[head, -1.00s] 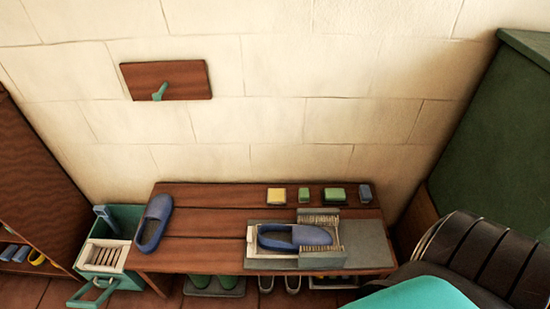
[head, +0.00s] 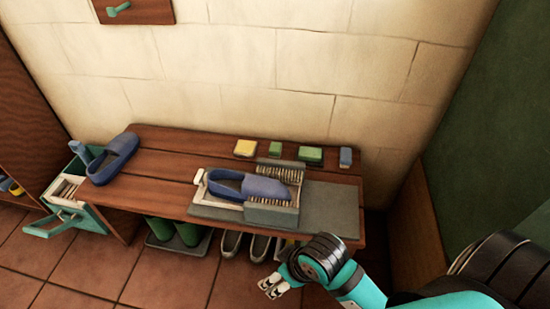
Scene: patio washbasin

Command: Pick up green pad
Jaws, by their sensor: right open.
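Two green blocks lie along the back edge of the wooden bench in the head view: a small green block (head: 275,148) and a wider green pad (head: 310,155) to its right. I cannot tell from looks alone which is a pad. My right gripper (head: 272,289) is in front of the bench and below its top, well apart from both. It is open and empty, with its fingers pointing left. My left gripper is not in view.
The bench (head: 160,166) also bears a yellow block (head: 245,148), a blue block (head: 346,157), a loose blue shoe (head: 114,159) and a brush tray (head: 228,208) holding another blue shoe (head: 250,186). Boots (head: 160,230) stand underneath. A green crate (head: 88,216) is at left.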

